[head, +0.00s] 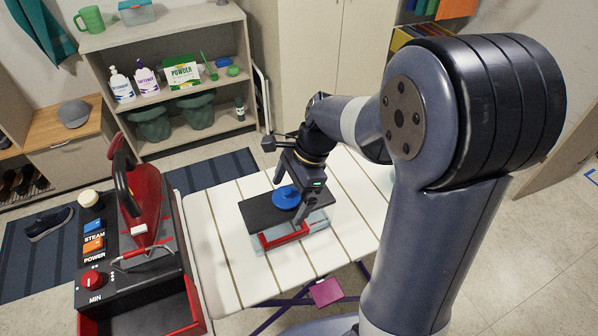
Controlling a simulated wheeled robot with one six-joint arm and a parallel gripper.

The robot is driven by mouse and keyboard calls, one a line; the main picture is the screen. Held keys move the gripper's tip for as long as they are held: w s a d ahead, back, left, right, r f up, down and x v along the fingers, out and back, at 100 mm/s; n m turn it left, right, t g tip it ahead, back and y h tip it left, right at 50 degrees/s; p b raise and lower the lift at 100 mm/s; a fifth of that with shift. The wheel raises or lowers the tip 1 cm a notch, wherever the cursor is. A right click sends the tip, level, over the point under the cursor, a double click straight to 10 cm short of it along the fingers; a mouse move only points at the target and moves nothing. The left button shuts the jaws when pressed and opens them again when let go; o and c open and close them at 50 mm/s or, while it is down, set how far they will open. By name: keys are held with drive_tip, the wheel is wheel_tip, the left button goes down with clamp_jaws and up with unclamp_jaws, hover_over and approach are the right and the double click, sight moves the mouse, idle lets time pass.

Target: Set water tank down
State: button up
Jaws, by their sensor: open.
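The water tank (262,213) rests on the light slatted board in the middle of the head view. It has a dark flat top, a round blue cap (286,197), a red handle-like bar at the front and a pale, see-through body below. My gripper (294,208) points down over the tank's top at the blue cap. It is open, with its fingers close around or beside the cap; whether they touch it cannot be told.
A red and black steam station (97,255) with a red iron (145,205) stands left of the tank. The board (232,262) is bare around the tank. A shelf (170,103) with bottles, a powder box and green bins stands behind. A dark shoe (49,224) lies on the striped rug.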

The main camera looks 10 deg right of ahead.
drive_tip(key=v, duration=0.9)
drive_tip(key=shift+d+r, duration=0.2)
drive_tip(key=shift+r, duration=0.1)
